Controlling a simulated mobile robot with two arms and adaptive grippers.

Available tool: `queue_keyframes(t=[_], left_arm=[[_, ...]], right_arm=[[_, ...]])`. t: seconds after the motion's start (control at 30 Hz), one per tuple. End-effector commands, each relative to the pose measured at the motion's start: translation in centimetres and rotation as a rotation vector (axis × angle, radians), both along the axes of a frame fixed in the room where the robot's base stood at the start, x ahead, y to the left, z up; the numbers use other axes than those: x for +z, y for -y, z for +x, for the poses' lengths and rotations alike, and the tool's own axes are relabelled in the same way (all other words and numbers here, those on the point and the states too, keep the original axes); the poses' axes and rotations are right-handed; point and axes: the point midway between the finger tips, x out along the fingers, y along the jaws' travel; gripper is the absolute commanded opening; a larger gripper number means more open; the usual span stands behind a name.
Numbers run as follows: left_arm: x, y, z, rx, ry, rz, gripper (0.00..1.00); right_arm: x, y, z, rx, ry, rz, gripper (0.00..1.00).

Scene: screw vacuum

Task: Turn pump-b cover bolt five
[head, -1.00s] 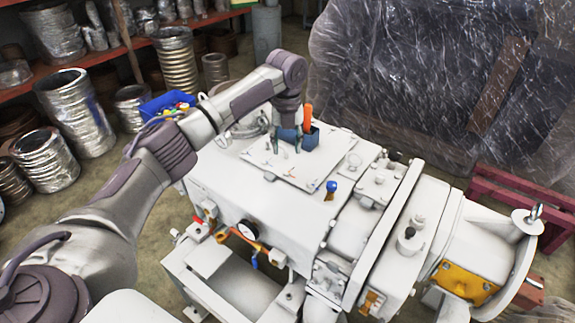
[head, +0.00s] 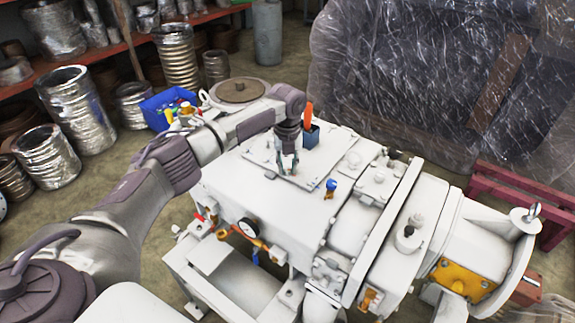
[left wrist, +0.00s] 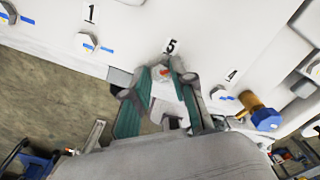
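The pump's flat cover plate (head: 310,177) lies on top of the white housing. In the left wrist view the label "5" (left wrist: 170,46) is on the plate, with bolt five (left wrist: 163,73) just below it, showing a small orange-red mark. My right gripper is not in view.
Bolt one (left wrist: 88,43) and bolt four (left wrist: 220,94) flank bolt five. A blue-topped valve (head: 330,187) stands just right of the plate. A blue holder with an orange-handled tool (head: 308,115) sits behind the gripper.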

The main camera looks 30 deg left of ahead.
Motion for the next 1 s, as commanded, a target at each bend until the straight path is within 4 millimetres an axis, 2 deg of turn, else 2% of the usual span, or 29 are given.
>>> queue_keyframes(t=[0.03, 0.1, 0.57, 1.0], left_arm=[[0.0, 0.0, 0.0, 0.0, 0.0, 0.0, 0.12], [0.0, 0.0, 0.0, 0.0, 0.0, 0.0, 0.0], [0.3, 0.1, 0.0, 0.069, 0.0, -0.001, 0.0], [0.4, 0.1, 0.0, 0.424, -0.001, -0.002, 0.0]], right_arm=[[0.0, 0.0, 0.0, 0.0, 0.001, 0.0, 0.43], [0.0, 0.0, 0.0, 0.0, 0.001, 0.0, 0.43], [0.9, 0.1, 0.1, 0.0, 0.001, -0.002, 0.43], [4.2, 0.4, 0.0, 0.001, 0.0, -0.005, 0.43]])
